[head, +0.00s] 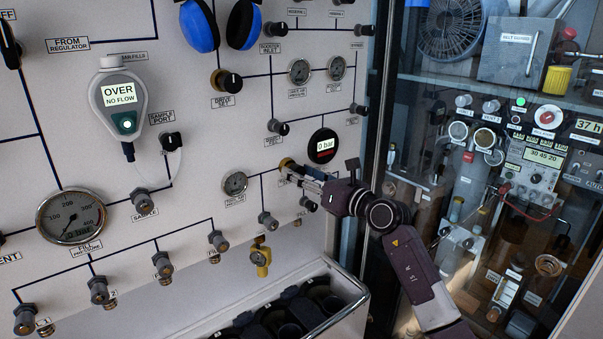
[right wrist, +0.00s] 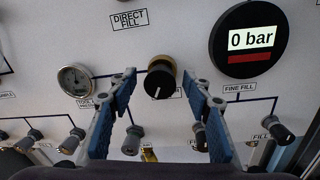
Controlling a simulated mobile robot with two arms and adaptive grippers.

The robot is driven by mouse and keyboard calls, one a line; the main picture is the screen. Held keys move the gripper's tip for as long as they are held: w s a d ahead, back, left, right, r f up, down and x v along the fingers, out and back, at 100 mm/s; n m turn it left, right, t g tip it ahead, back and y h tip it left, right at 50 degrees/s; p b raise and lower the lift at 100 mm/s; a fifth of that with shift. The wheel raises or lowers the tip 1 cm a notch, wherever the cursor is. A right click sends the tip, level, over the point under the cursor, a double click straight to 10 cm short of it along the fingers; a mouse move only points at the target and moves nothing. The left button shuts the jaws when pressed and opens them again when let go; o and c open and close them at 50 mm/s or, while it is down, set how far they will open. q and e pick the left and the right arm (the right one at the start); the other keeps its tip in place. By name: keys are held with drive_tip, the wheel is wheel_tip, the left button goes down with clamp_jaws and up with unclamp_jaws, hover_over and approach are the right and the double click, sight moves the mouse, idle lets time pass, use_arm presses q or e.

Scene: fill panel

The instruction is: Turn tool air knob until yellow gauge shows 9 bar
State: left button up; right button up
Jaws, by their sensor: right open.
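A black knob with a brass collar (right wrist: 160,80) sits on the white panel in the right wrist view; its label is partly hidden, so I cannot read its name. My right gripper (head: 292,170) is open in front of it. In the right wrist view its two blue-grey fingers stand left and right of the knob, with a gap showing on both sides. Only a bit of yellow (right wrist: 149,155) shows low in the right wrist view. My left gripper is out of view.
A round black display (right wrist: 250,39) reads 0 bar, up and right of the knob. A small dial (right wrist: 75,80) is at its left. Several other knobs and fittings crowd the panel. An open bin (head: 352,282) stands below; a glass-fronted cabinet (head: 480,85) is at right.

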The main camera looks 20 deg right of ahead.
drive_tip(key=shift+c, duration=0.4)
drive_tip(key=c, duration=1.1)
drive_tip(key=m+p, duration=0.1)
drive_tip(key=p, duration=0.1)
drive_tip(key=shift+r+m+p, duration=0.15)
drive_tip(key=shift+m+p, duration=0.15)
drive_tip(key=shift+p, duration=0.05)
drive_tip(key=shift+m, duration=0.3)
drive_tip(key=shift+f, duration=0.2)
drive_tip(key=o, duration=1.2)
drive_tip(key=v, duration=1.2)
drive_tip(key=shift+s, duration=0.1)
